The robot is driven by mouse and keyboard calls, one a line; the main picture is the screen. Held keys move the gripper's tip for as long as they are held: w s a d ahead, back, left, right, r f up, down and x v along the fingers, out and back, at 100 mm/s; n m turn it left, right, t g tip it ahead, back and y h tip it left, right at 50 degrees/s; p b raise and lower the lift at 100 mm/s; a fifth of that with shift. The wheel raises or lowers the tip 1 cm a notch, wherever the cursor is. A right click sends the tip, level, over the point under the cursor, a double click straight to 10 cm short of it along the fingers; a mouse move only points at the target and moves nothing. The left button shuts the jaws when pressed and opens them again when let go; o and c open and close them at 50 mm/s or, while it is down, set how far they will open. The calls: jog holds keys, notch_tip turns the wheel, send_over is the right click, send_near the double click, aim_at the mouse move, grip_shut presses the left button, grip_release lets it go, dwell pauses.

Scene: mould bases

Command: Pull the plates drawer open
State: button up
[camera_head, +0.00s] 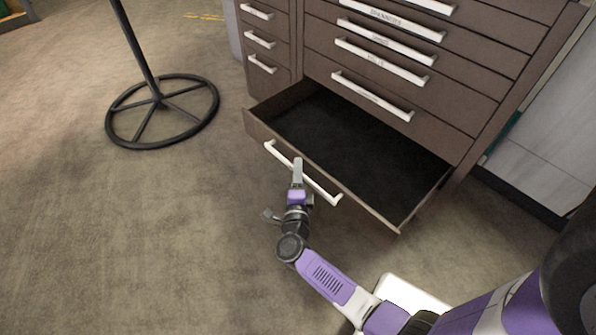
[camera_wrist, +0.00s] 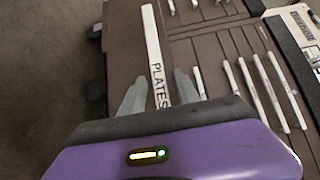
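The plates drawer (camera_head: 372,207) is pulled well out at the bottom of a brown cabinet, its dark inside showing empty in the head view. Its white bar handle (camera_head: 325,190) runs along the front and bears the word PLATES in the wrist view (camera_wrist: 153,45). My gripper (camera_head: 297,168) is at the middle of this handle. In the wrist view its two grey fingers (camera_wrist: 160,88) stand apart on either side of the handle, with a narrow gap showing. The fingers look open around the bar; contact is not clear.
Closed drawers with white handles (camera_head: 375,95) sit above, and a narrower column of drawers (camera_head: 262,64) is at the left. A black stand with a round wheel-like base (camera_head: 158,100) is on the floor farther left. The carpet (camera_head: 150,240) in front is clear.

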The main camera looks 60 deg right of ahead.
jog(key=p+v, duration=0.1)
jog(key=v, duration=0.6)
jog(key=shift+s+a+p, duration=0.2)
jog(key=shift+a+p, duration=0.15)
